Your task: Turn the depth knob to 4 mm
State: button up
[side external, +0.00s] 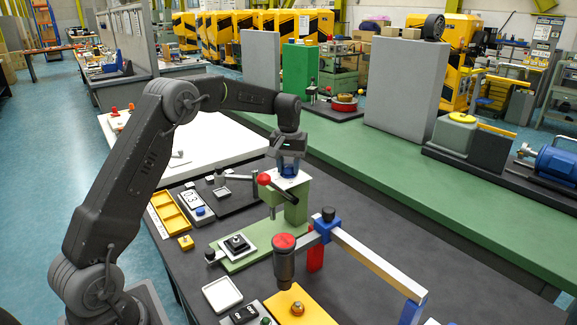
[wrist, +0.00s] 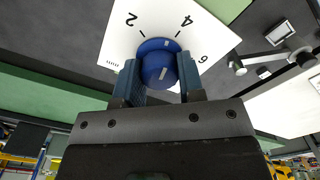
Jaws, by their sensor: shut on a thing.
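The blue depth knob (wrist: 158,62) sits on a white dial plate (wrist: 115,45) marked 2, 4 and 6. Its white pointer line lies between the ticks for 2 and 4, closer to 4. My gripper (wrist: 160,82) is shut on the knob, one finger on each side. In the side view my gripper (side external: 290,158) points down at the white plate (side external: 300,178) on top of the green press (side external: 296,208). The knob is mostly hidden between the fingers there.
A lever with a red ball (side external: 264,179) sticks out left of the press. A red-topped post (side external: 284,245) and a blue-ended beam (side external: 375,262) stand in front.

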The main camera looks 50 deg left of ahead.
aim_at(289, 165)
jog(key=shift+m, duration=1.2)
jog(key=o, duration=0.9)
jog(key=shift+r, duration=6.9)
